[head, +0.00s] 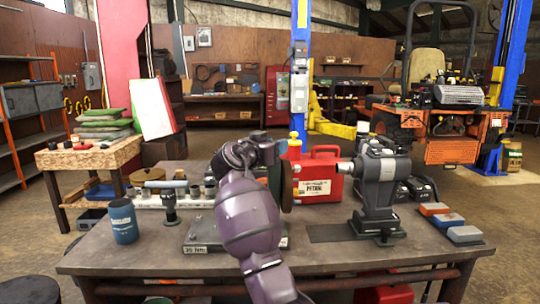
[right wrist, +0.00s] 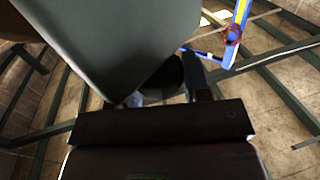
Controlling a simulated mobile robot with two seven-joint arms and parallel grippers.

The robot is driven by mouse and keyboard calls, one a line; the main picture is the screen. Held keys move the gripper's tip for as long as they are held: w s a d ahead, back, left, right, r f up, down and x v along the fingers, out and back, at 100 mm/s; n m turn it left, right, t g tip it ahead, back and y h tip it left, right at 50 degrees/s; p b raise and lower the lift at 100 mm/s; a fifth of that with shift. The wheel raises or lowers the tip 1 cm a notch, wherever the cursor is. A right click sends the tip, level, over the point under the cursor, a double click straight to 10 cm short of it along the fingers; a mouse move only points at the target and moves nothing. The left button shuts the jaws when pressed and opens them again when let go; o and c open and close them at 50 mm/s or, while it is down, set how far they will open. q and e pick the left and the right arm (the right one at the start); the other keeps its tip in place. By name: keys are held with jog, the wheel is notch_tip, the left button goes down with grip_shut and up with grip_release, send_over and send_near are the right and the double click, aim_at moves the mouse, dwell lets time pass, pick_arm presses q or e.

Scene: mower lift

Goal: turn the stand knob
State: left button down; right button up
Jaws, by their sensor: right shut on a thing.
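My right arm (head: 250,215) rises from the bottom middle of the head view and bends over the bench, its wrist above the base plate of a stand. The arm hides most of that stand; a dark green part and a brown disc (head: 287,186) show just right of the wrist. The fingertips are hidden in the head view. In the right wrist view, my right gripper (right wrist: 166,93) is shut on a dark rounded piece, the stand knob (right wrist: 168,76), below a large grey-green body (right wrist: 110,40). Much of the knob is hidden. My left gripper is not in view.
On the bench (head: 140,255) stand a blue cup (head: 123,221) at left, a red petrol can (head: 318,177) behind, and a grey machine (head: 382,185) at right. Several coloured blocks (head: 449,220) lie at the right edge.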

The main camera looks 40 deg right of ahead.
jog(key=shift+f+m+g+b, duration=0.15)
jog(key=shift+m+g+b, duration=0.25)
jog(key=shift+g, duration=0.3)
jog(key=shift+h, duration=0.3)
jog(key=o, duration=0.9)
jog(key=shift+c, duration=0.2)
jog(key=v, duration=1.1)
jog(key=shift+r, duration=0.2)
jog(key=shift+w+d, duration=0.1)
